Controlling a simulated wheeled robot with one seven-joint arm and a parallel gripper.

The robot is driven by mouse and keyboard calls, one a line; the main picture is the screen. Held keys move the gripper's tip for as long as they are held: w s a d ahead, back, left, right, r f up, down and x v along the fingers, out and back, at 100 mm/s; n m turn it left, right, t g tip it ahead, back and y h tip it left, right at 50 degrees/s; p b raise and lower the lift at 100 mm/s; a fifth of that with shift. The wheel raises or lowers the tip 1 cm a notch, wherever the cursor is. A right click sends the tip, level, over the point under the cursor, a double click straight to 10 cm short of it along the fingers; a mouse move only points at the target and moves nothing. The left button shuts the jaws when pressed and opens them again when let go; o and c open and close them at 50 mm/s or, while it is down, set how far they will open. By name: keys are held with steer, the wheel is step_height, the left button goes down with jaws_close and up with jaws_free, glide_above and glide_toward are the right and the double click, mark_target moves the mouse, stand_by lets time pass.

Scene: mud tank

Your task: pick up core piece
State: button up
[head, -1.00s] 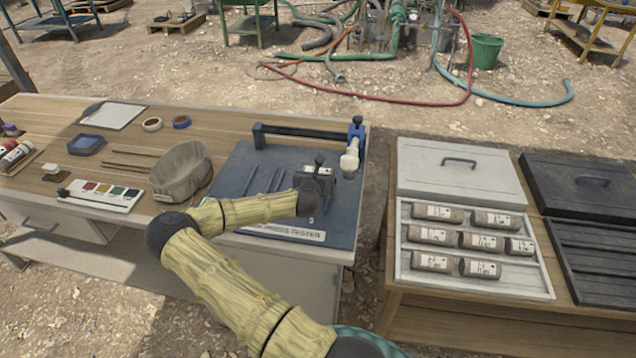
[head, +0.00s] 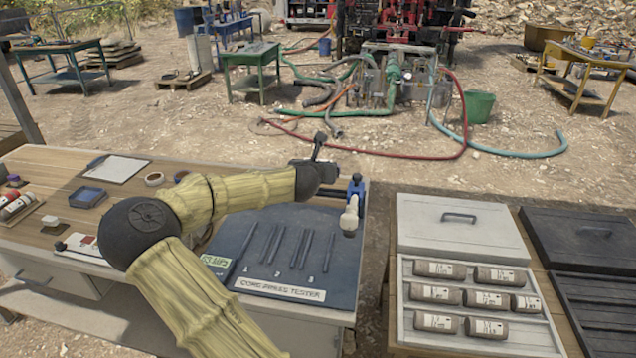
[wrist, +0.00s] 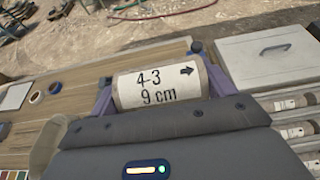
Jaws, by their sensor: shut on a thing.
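A core piece (wrist: 158,86), a pale cylinder marked "4-3 9 cm" with an arrow, lies crosswise between the purple fingers of my gripper (wrist: 160,91) in the wrist view. The gripper is shut on it, one finger at each end. In the head view my gripper (head: 316,165) is raised over the far side of the dark core press tester (head: 335,255). The held piece cannot be made out there. More core pieces (head: 484,299) with white labels lie in a pale tray (head: 530,338) on the right.
The tester has numbered slots and a blue clamp (head: 356,187) at its far right. A grey lid (head: 458,232) with a handle lies behind the tray, beside a dark box (head: 590,238). The left bench holds a clipboard (head: 115,168) and blue dish (head: 86,197).

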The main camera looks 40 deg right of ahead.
steer(key=shift+r, duration=0.5)
